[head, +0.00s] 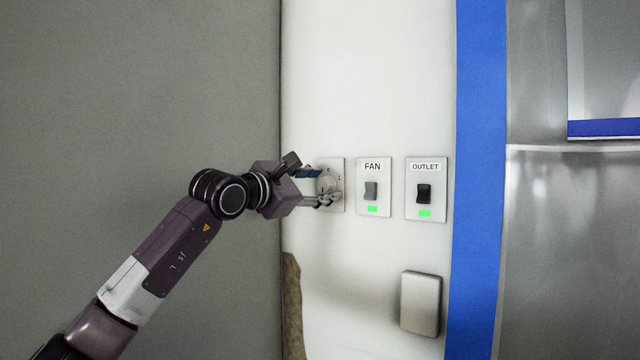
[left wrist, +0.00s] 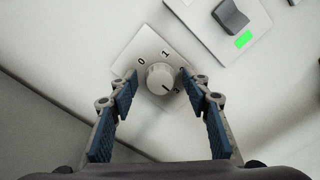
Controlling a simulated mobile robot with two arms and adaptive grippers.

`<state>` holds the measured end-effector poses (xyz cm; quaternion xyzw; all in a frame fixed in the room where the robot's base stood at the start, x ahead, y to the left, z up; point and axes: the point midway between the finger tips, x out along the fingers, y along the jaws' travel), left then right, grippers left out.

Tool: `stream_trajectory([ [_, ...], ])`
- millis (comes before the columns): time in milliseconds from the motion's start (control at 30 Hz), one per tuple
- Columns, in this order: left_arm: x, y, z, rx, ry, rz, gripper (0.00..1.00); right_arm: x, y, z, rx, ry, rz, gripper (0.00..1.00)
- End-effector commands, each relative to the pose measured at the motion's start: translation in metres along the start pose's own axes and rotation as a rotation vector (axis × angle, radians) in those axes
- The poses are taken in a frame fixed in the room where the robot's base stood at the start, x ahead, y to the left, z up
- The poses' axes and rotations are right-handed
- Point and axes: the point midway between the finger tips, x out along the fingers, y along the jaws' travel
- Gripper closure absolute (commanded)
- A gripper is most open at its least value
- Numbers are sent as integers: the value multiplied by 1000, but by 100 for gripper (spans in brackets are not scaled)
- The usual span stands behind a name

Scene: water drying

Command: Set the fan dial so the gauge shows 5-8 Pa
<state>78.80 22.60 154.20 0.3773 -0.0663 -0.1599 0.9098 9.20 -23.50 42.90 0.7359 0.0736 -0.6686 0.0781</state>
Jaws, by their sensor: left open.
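The fan dial (left wrist: 160,77) is a pale round knob on a square plate (left wrist: 146,50) fixed to the white wall. A dark mark on the knob points to the lower right in the left wrist view. The figures 0 and 1 are readable on the plate; another by the right finger is partly hidden. My left gripper (left wrist: 158,83) is open, with one fingertip on each side of the knob; whether they touch it I cannot tell. In the head view the left gripper (head: 322,186) reaches the dial plate (head: 336,165) from the left. No gauge is in view.
Right of the dial are a FAN switch (head: 371,191) and an OUTLET switch (head: 424,193), each with a green light. A blank grey box (head: 420,303) is lower right. A blue strip (head: 478,150) borders the wall, with a metal surface beyond. A grey panel (head: 140,90) is at left.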

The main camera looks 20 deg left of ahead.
Motion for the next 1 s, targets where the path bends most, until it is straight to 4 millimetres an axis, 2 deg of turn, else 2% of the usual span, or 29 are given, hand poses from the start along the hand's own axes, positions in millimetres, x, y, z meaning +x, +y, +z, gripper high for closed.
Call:
stream_trajectory([
  [67, 0, 0, 0, 0, 0, 0, 58, 0, 0, 0, 0, 0, 0, 60],
  [433, 0, 0, 0, -1, 0, -1, 98, 0, 0, 1, 0, -1, 0, 60],
  [767, 0, -1, 0, -56, -1, -1, 98, 6, 0, 2, 0, -2, 0, 60],
  [1000, 0, -2, -2, -210, -1, -1, 98, 19, -1, 4, 0, -4, 0, 60],
])
